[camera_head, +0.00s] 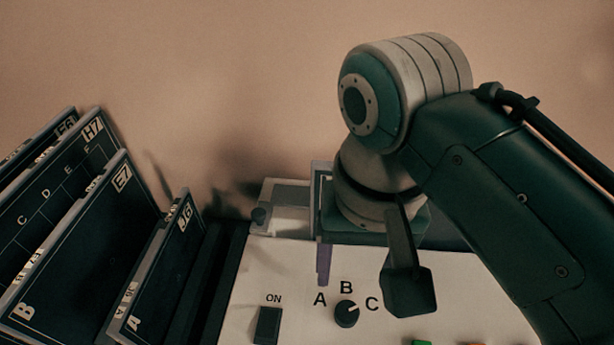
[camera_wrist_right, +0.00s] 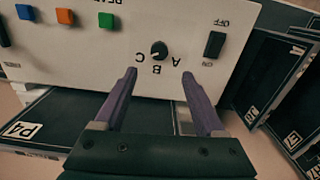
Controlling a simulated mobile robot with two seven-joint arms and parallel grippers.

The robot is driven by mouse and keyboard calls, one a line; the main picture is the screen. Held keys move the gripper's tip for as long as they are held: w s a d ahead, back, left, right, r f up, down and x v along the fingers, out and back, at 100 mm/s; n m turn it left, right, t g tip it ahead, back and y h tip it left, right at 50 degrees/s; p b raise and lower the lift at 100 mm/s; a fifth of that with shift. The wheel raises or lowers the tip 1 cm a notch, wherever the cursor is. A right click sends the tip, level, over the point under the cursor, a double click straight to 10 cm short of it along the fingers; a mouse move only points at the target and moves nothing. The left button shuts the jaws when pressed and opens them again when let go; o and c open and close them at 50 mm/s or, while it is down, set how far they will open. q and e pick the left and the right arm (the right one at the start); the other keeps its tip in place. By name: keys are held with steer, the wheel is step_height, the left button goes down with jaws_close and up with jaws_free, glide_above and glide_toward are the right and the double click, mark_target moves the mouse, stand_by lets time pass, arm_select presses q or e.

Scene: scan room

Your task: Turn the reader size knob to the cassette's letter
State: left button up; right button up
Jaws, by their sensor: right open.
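The dark round size knob (camera_head: 346,314) is on the white reader panel (camera_head: 245,300), with letters A, B and C around it. Its white mark appears to point towards C. The knob also shows in the right wrist view (camera_wrist_right: 158,50). My right gripper (camera_head: 362,272) is open and empty. In the wrist view its purple fingertips (camera_wrist_right: 158,74) are spread to either side of the lettering, short of the knob; I see no contact. A dark cassette labelled P4 (camera_wrist_right: 62,118) lies beside the panel; I cannot read a size letter on it. My left gripper is out of view.
Dark cassettes E7 (camera_head: 75,250) and J6 (camera_head: 165,265) stand with others in the rack at left; E7 bears a B and J6 an A. A black ON/OFF switch (camera_wrist_right: 215,45) and green (camera_wrist_right: 108,20), orange (camera_wrist_right: 65,16) and blue (camera_wrist_right: 25,12) buttons flank the knob.

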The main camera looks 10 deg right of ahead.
mark_target(347, 311)
steer(key=f+b, duration=0.1)
steer(key=f, duration=0.3)
steer(key=f+b, duration=0.1)
steer(key=f, duration=0.4)
steer(key=shift+s+f, duration=0.2)
steer(key=shift+f, duration=0.05)
steer(key=c, duration=0.3)
jaws_close()
